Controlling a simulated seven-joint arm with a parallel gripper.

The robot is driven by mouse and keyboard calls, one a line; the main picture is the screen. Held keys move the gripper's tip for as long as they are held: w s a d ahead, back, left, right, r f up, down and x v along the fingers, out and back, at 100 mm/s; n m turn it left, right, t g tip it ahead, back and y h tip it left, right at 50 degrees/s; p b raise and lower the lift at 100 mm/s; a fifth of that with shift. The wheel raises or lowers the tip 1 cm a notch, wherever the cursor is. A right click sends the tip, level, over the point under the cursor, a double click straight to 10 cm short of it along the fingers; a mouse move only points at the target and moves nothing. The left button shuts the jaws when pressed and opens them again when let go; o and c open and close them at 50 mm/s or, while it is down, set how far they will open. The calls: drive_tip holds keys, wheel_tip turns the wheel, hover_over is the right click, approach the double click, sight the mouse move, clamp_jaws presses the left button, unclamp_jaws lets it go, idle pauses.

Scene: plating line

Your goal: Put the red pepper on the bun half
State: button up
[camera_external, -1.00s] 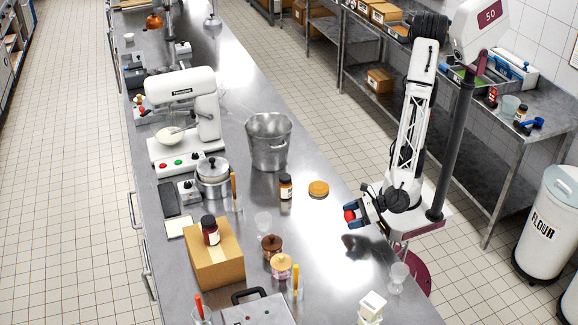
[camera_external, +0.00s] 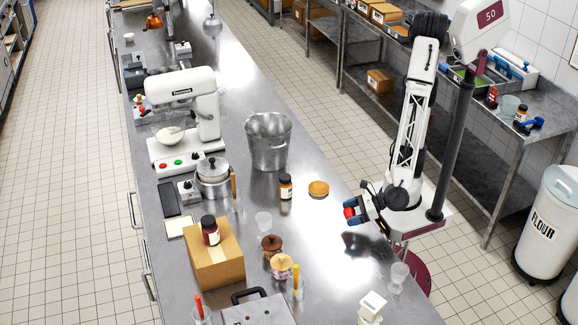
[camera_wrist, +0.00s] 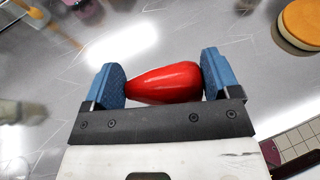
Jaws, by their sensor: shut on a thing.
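The red pepper (camera_wrist: 165,84) lies lengthwise between the two blue fingers of my gripper (camera_wrist: 163,82) in the wrist view, with a finger at each end. My gripper is shut on it. In the external view the pepper (camera_external: 349,213) shows at the tip of my gripper (camera_external: 356,210), above the right edge of the steel counter. The bun half (camera_external: 318,188) is a round golden-brown piece lying on the counter, up and left of my gripper. In the wrist view the bun half (camera_wrist: 302,20) shows at the upper right, apart from the pepper.
A steel pot (camera_external: 268,142) and a dark-labelled jar (camera_external: 286,188) stand left of the bun half. A small clear cup (camera_external: 263,221) and lidded jars (camera_external: 281,266) stand farther left and nearer. The counter between gripper and bun half looks clear.

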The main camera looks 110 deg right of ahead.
drive_tip(key=s+d+r+m+g+h, duration=0.1)
drive_tip(key=s+d+m+g+h, duration=0.3)
drive_tip(key=s+d, duration=0.3)
drive_tip(key=s+d+r+m+g+h, duration=0.1)
drive_tip(key=s+d+m+g+h, duration=0.3)
drive_tip(key=d, duration=1.4)
drive_tip(key=s+m, duration=0.2)
drive_tip(key=s, duration=0.1)
drive_tip(key=shift+d+r, duration=0.2)
drive_tip(key=shift+r, duration=0.2)
hover_over(319, 185)
drive_tip(key=shift+w+a+f, duration=0.1)
drive_tip(key=shift+f, duration=0.65)
drive_tip(key=shift+f+h, duration=0.1)
drive_tip(key=shift+h, duration=0.2)
drive_tip(key=shift+f, duration=1.65)
drive_tip(key=shift+f, duration=0.15)
